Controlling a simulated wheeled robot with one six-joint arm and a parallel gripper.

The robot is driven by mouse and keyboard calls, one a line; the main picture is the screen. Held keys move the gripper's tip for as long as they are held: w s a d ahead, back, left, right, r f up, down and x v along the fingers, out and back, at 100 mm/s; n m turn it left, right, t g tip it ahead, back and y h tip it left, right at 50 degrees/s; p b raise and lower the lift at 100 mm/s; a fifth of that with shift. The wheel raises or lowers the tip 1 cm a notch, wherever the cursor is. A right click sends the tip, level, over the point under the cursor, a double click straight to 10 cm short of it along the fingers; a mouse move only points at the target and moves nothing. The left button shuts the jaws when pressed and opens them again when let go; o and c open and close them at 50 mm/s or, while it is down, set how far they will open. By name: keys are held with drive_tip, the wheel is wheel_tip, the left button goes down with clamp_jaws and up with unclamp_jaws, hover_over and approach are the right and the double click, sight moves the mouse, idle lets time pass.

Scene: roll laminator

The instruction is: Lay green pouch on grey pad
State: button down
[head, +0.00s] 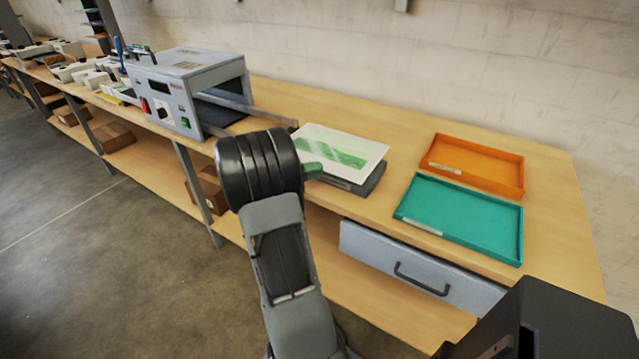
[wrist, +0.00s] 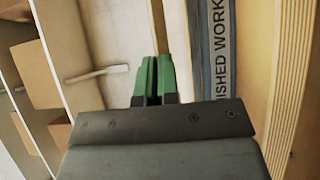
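The green pouch (head: 341,150), a white sheet with a green wavy picture, is at the middle of the bench in the head view. It looks flat, over the grey pad (head: 373,180), whose front and right edges show below it. My gripper (head: 313,170) is at the pouch's near left edge. In the wrist view its green fingers (wrist: 155,80) are close together, seemingly shut on the pouch's edge. The grey pad (wrist: 207,50) shows beside the fingers with the lettering "...ISHED WORK". The pouch looks slightly above the pad; I cannot tell whether they touch.
A grey roll laminator (head: 185,85) stands left on the bench. A teal tray (head: 462,228) and an orange tray (head: 478,165) lie to the right. A grey drawer (head: 375,246) is under the bench front. The wall runs behind.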

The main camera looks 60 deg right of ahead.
drive_tip(key=shift+s+f, duration=0.3)
drive_tip(key=shift+f, duration=0.05)
drive_tip(key=f, duration=0.3)
drive_tip(key=shift+s+d, duration=0.1)
drive_tip(key=shift+s, duration=0.25)
drive_tip(key=shift+f, duration=0.45)
drive_tip(key=shift+f, duration=0.1)
drive_tip(key=c, duration=1.8)
unclamp_jaws()
drive_tip(key=shift+f, duration=0.1)
drive_tip(key=o, duration=0.4)
drive_tip(key=shift+o, duration=0.2)
